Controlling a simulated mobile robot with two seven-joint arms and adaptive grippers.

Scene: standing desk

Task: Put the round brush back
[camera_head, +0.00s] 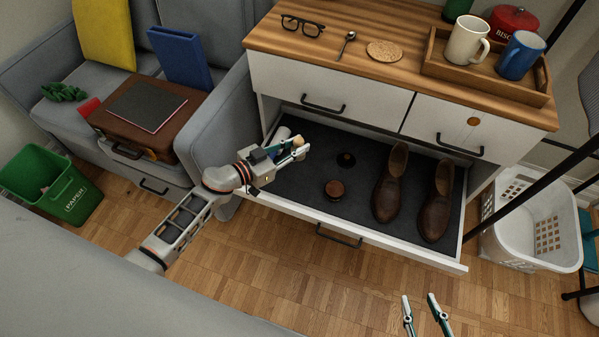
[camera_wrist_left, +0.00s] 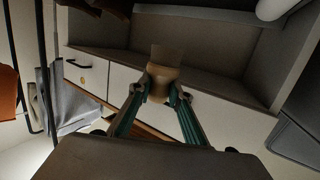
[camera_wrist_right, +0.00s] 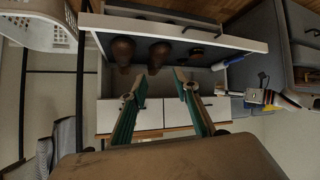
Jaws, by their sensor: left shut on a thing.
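My left gripper (camera_head: 300,150) is shut on a small tan, rounded wooden piece (camera_head: 297,142), seemingly the round brush, above the left part of the open drawer (camera_head: 290,179). In the left wrist view the held piece (camera_wrist_left: 162,78) sits between the fingertips, with a broader brown end beyond them. In the drawer lie a brown-topped round item (camera_head: 335,190) and, behind it, a dark round item with a small brown knob (camera_head: 346,159). I cannot tell exactly what these two are. My right gripper (camera_head: 424,303) is open and empty, in front of the drawer; its spread fingers (camera_wrist_right: 158,84) show in the right wrist view.
Two brown shoes (camera_head: 390,182) fill the drawer's right side. A white-and-blue item (camera_head: 283,135) lies at its back left. The desktop above holds glasses (camera_head: 303,25), a spoon (camera_head: 347,43), a coaster (camera_head: 384,51) and a mug tray (camera_head: 440,67). A laundry basket (camera_head: 525,235) stands right.

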